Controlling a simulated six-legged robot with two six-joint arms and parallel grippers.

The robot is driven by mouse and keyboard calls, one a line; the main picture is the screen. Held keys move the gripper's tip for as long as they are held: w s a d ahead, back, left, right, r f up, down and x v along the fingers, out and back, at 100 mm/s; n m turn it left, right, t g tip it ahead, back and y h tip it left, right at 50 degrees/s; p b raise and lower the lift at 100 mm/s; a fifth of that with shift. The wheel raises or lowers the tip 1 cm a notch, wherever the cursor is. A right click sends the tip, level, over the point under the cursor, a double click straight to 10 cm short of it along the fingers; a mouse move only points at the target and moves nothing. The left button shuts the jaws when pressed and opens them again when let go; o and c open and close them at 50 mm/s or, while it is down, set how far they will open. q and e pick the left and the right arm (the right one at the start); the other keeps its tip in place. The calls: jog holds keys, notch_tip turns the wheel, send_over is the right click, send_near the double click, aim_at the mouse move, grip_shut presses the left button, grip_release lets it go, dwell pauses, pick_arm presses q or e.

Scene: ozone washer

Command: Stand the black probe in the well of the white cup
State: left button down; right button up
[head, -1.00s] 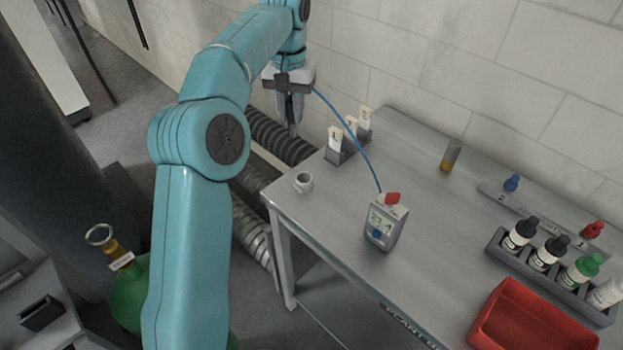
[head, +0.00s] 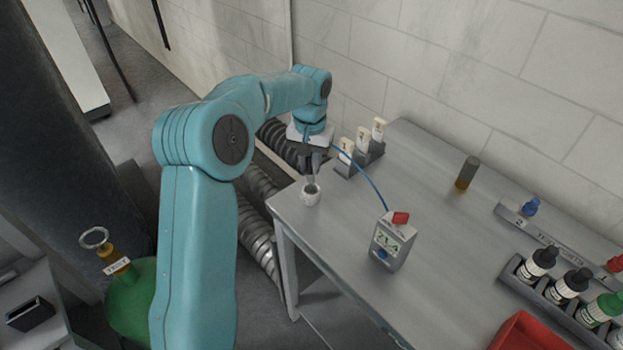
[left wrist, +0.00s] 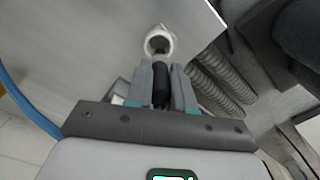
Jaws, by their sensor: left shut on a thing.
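The white cup (head: 311,196) stands near the table's left corner in the head view. My left gripper (head: 312,178) is right above it, pointing down. In the left wrist view, the gripper (left wrist: 161,88) is shut on the black probe (left wrist: 161,84), whose far end reaches the opening of the white cup (left wrist: 160,33). I cannot tell how deep the tip is in the well. A blue cable (head: 372,182) runs from the gripper area to the grey meter (head: 392,242) with a red top. My right gripper is not in view.
A rack with white packets (head: 362,155) stands close behind the cup. An amber vial (head: 467,173), a bottle rack (head: 560,285) and a red tray (head: 525,335) are further right.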

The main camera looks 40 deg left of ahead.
aim_at(311, 184)
pick_arm(q)
jog(key=shift+s+d+f, duration=0.15)
jog(key=shift+f, duration=0.55)
jog(key=f, duration=0.4)
jog(key=shift+w+p, duration=0.25)
jog(key=shift+p, duration=0.05)
jog(key=shift+f, duration=0.15)
jog(key=shift+s, duration=0.15)
jog(key=shift+f, duration=0.25)
jog(key=c, duration=1)
grip_release()
jog(key=shift+r, duration=0.1)
